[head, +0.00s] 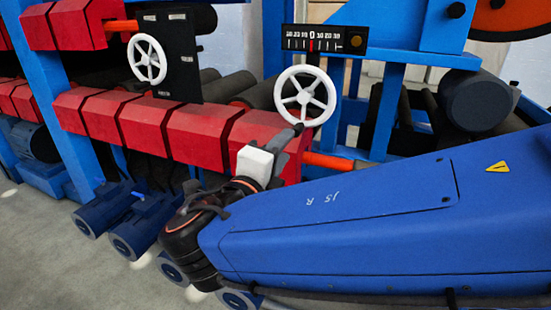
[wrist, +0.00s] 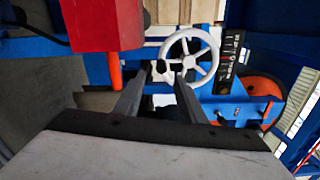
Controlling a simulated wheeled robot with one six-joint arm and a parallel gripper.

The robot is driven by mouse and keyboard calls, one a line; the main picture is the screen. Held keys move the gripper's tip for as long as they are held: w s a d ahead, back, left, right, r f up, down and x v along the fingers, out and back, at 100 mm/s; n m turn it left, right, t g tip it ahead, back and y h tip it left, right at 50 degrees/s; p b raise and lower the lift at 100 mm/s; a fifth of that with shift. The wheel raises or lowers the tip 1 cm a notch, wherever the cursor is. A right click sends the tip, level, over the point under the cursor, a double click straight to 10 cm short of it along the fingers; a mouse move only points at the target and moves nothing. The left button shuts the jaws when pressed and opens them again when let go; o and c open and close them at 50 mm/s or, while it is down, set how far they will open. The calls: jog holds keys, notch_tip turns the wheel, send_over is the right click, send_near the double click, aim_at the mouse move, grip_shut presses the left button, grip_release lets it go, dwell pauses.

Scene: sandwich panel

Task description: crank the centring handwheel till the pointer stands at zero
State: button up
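The white spoked handwheel (head: 304,97) is mounted below a black scale plate (head: 345,39) with white numbers and a 0 in the middle. A small red pointer (head: 311,46) appears at or very near the 0; it is too small to tell exactly. The wheel also shows in the wrist view (wrist: 190,61), with the scale (wrist: 226,62) to its right. My gripper (wrist: 165,72) is open, its two fingers apart and pointing at the wheel's lower left part. In the head view my gripper (head: 291,134) is at the wheel's lower edge. I cannot tell whether it touches the rim.
Several red blocks (head: 195,135) stand in a row left of my gripper; one red block (wrist: 103,22) is close in the wrist view. A second white handwheel (head: 149,60) is at the upper left. Blue motors (head: 140,235) stand below, by the grey floor.

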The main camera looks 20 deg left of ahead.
jog(key=shift+s+a, duration=0.1)
jog(key=shift+s, duration=1.65)
jog(key=w+d+f+m+g+h, duration=0.25)
jog(key=d+m, duration=0.35)
jog(key=d, duration=0.4)
jog(key=w+d+f+m+g+h, duration=0.1)
jog(key=w+d+f+m+g, duration=0.25)
jog(key=d+m, duration=0.4)
jog(key=w+d+f+m+g+h, duration=0.25)
jog(key=d+f+m, duration=0.2)
jog(key=d, duration=0.65)
jog(key=s+d+f+m+g+y, duration=0.2)
jog(key=s+d+m, duration=0.5)
jog(key=m, duration=0.9)
jog(key=s+d+f+m+g+y, duration=0.2)
jog(key=s+d+f+m+y, duration=0.3)
jog(key=m, duration=1.2)
jog(key=s+d+f, duration=0.2)
jog(key=d, duration=0.2)
jog(key=shift+s+f+g+y, duration=0.2)
jog(key=shift+s+g+y, duration=0.1)
jog(key=shift+g, duration=0.05)
